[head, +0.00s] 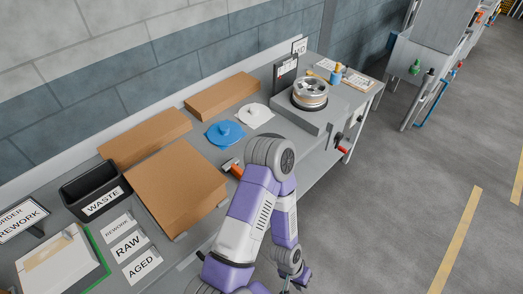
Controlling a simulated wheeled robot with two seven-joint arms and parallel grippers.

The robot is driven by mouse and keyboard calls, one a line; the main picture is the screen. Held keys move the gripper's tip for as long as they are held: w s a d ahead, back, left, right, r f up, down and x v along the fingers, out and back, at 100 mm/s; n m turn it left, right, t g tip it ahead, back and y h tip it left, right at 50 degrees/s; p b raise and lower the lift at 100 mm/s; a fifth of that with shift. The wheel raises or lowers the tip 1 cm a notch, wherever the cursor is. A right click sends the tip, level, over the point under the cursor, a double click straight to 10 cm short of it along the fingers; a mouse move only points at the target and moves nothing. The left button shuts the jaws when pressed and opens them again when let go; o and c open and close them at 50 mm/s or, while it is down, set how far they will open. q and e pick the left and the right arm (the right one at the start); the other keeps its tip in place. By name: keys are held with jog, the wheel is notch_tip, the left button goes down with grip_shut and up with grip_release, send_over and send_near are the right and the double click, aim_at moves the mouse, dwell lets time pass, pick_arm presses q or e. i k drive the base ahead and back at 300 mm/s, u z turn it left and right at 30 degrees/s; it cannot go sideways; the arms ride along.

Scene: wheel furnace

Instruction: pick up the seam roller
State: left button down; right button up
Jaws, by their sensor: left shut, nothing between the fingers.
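A small tool with an orange handle (237,171) lies on the grey bench at its front edge. It looks like the seam roller, but my left arm hides part of it and I cannot be sure. My left arm bends over the bench edge beside it. My left gripper (296,283) hangs low at the bottom of the view, in front of the bench and well below the tool. It is shut and empty, and partly cut off by the picture edge. My right gripper is not in view.
Brown boards (175,185) lie left of the tool, with a black WASTE bin (88,192) beyond. A blue disc (225,132) and a white disc (255,114) lie behind it. A round metal wheel device (310,94) stands farther right. Open floor lies right of the bench.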

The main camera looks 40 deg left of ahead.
aim_at(231, 166)
jog(key=i, duration=1)
jog(key=u, duration=2.2)
